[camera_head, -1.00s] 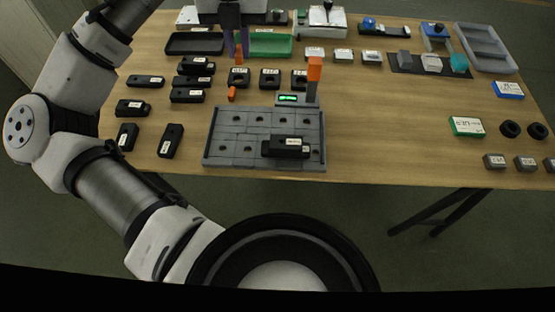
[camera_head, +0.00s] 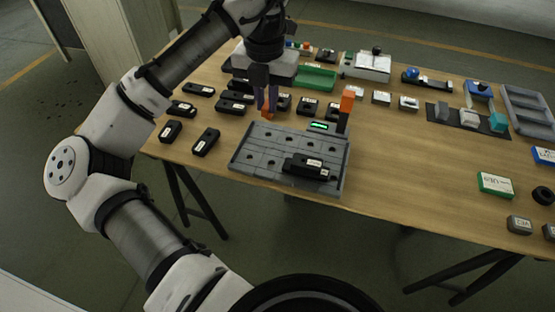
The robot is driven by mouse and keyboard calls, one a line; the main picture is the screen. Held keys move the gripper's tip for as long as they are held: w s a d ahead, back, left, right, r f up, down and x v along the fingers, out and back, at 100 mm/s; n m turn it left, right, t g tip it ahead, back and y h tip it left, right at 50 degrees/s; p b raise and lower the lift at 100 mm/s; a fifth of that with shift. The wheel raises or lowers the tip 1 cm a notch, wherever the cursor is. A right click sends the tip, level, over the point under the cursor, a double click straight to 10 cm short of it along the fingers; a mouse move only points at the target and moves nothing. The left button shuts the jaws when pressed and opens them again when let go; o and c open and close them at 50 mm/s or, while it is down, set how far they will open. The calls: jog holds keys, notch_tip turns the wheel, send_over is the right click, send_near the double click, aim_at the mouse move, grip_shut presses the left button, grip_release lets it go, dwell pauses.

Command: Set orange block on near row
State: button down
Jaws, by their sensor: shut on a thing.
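My gripper (camera_head: 267,98) points down just behind the far left part of the grey plate. Its purple fingers are shut on a small orange block (camera_head: 267,113), which shows between and below the fingertips. I cannot tell whether the block touches the table. The grey plate (camera_head: 240,160) has two rows of square cells with dark round holes. A black labelled block (camera_head: 310,167) lies on the near row, toward its right end. The left part of the near row is bare.
A post with an orange top (camera_head: 347,100) and a green-lit display (camera_head: 319,126) stand behind the plate. Several black blocks (camera_head: 206,141) lie left of and behind it. A green tray (camera_head: 316,77) is at the back. Bare table lies right of the plate.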

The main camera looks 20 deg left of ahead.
aim_at(267, 117)
notch_tip(267, 117, down, 17)
jog(key=shift+r+p, duration=0.15)
jog(key=shift+p, duration=0.25)
jog(key=c, duration=1.4)
grip_release()
jog(key=shift+c, duration=0.2)
notch_tip(267, 117, up, 12)
jog(key=shift+b, duration=0.6)
